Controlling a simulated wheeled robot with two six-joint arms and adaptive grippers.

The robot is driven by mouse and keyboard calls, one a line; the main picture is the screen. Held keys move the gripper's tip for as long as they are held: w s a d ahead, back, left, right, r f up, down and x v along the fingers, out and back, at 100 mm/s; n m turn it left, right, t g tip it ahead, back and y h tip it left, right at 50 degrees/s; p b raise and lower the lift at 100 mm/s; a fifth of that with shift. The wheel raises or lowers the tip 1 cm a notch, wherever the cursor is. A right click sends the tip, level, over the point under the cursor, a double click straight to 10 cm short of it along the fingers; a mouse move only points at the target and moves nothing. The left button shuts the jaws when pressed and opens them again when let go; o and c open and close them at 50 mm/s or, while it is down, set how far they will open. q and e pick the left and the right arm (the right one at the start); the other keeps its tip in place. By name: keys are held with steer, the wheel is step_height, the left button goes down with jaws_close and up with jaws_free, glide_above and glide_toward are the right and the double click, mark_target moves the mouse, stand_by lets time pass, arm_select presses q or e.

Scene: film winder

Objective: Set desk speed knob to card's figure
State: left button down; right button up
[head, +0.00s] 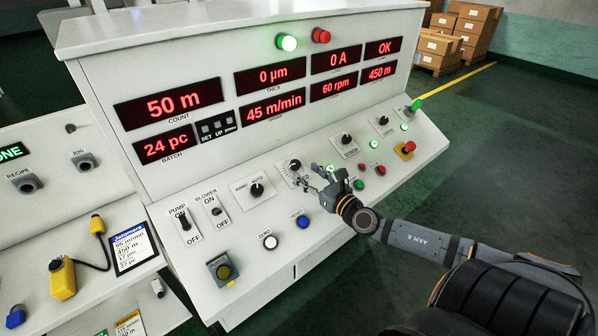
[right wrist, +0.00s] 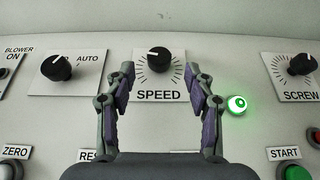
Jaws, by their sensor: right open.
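The black speed knob (right wrist: 159,59) stands on its white SPEED dial plate in the right wrist view, its pale mark toward the upper left. It also shows in the head view (head: 295,164). My right gripper (head: 312,181) is open in front of it. In the right wrist view its two fingers (right wrist: 159,78) stand apart left and right of the knob, with no clear contact. The card (head: 133,247) lies at the left of the desk; its top figure looks like 95 m/min. The speed display (head: 273,106) reads 45 m/min. My left gripper is not in view.
The AUTO selector (right wrist: 56,67) is left of the speed knob and the SCREW knob (right wrist: 302,64) is right. A lit green lamp (right wrist: 238,104) is close to the right finger. The green START button (right wrist: 296,173) is lower right. A yellow pendant (head: 62,279) is beside the card.

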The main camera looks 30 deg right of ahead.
mark_target(298, 166)
steer(key=w, duration=0.2)
steer(key=w+p, duration=0.1)
steer(key=shift+w+a+r, duration=0.1)
steer(key=shift+r, duration=0.2)
steer(key=shift+w+a+f, duration=0.1)
steer(key=shift+w+f, duration=0.2)
steer(key=shift+w, duration=0.45)
steer(key=shift+s, duration=0.1)
steer(key=shift+c, duration=0.4)
